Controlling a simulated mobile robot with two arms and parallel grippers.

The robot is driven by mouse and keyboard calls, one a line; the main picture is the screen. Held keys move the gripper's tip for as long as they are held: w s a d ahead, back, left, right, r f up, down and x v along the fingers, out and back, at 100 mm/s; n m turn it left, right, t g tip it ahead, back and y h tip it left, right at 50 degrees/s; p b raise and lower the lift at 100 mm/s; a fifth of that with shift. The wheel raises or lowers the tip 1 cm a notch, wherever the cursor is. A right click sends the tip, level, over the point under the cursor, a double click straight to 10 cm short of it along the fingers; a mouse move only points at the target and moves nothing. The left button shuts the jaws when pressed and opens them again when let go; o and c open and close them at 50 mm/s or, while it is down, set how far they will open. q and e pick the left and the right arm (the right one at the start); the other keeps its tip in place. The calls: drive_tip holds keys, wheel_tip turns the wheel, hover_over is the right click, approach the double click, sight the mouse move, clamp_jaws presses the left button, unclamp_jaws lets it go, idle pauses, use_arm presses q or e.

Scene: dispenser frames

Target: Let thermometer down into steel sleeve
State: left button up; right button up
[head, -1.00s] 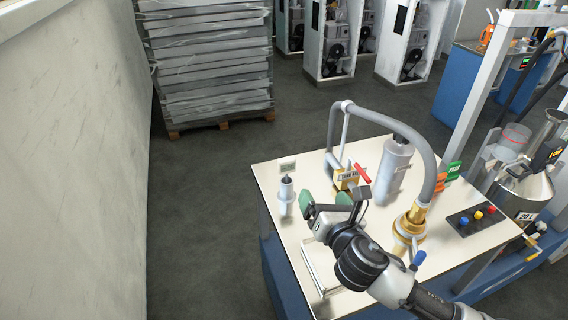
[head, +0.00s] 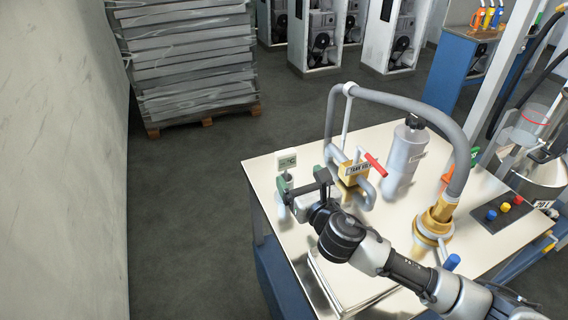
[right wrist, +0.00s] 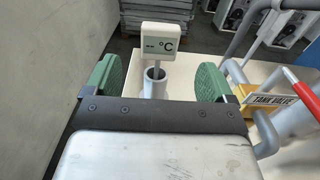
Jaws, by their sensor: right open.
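The thermometer has a pale square display marked °C (right wrist: 160,42). It stands upright, with a thin stem reaching down into the mouth of the steel sleeve (right wrist: 154,86). In the head view the thermometer (head: 287,159) is at the table's far left corner, with the sleeve largely hidden behind my gripper. My right gripper (right wrist: 157,82) is open, its green pads to the left and right of the sleeve with clear gaps in the wrist view. It also shows in the head view (head: 303,184), and nothing is held in it. My left gripper is not in view.
On the cream table (head: 262,172) stand a brass tank valve (head: 351,172) with a red lever, grey piping (head: 430,110) and a grey cylinder (head: 405,155), all right of the gripper. A button panel (head: 500,213) is at the right. Open floor lies left of the table.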

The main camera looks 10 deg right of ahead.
sight(288, 160)
drive_tip(key=w, duration=0.2)
drive_tip(key=w+a, duration=0.1)
drive_tip(key=w, duration=0.5)
drive_tip(key=shift+w+a+p, duration=0.15)
drive_tip(key=shift+a+p, duration=0.2)
drive_tip(key=c, duration=1)
